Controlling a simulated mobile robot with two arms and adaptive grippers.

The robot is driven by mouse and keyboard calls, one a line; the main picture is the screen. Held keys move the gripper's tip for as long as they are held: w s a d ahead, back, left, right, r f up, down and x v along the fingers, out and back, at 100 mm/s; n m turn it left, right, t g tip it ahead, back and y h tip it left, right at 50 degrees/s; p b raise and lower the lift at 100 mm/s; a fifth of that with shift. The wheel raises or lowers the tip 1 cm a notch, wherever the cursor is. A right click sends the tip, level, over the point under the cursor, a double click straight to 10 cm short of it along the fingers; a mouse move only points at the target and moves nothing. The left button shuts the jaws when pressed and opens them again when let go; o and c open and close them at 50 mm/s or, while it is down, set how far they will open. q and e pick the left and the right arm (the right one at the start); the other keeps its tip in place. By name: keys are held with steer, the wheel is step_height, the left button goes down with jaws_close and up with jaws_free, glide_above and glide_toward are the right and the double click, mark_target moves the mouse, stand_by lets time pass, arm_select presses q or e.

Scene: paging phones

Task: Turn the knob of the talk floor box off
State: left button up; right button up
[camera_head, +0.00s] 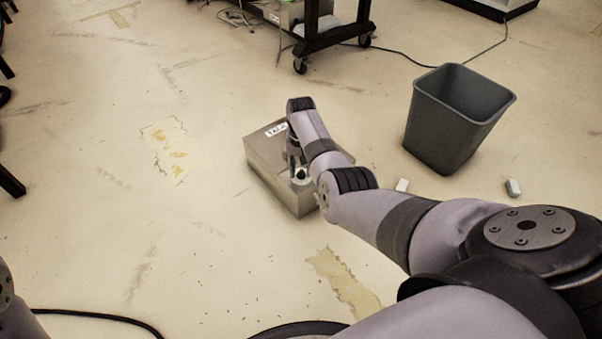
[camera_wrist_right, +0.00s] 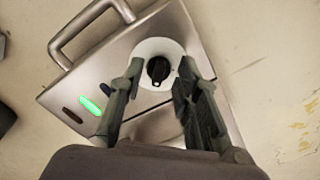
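The talk floor box (camera_head: 268,157) is a metal box on the floor with a "TALK" label on its top, partly hidden by my right arm. In the right wrist view its top (camera_wrist_right: 165,22) shows a handle (camera_wrist_right: 92,30), a lit green light (camera_wrist_right: 90,105), and a black knob (camera_wrist_right: 158,70) on a white round plate. My right gripper (camera_head: 295,168) is over the box. In the right wrist view the gripper (camera_wrist_right: 160,78) is open, with one finger on each side of the knob. I cannot tell whether either finger touches it. My left gripper is out of view.
A grey bin (camera_head: 455,120) stands on the floor to the right of the box. Two small pale blocks (camera_head: 402,186) (camera_head: 513,187) lie near it. A black wheeled cart (camera_head: 330,35) stands behind. The floor left of the box is clear.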

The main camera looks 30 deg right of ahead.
steer(key=shift+f, duration=0.2)
steer(key=shift+c, duration=0.4)
jaws_close()
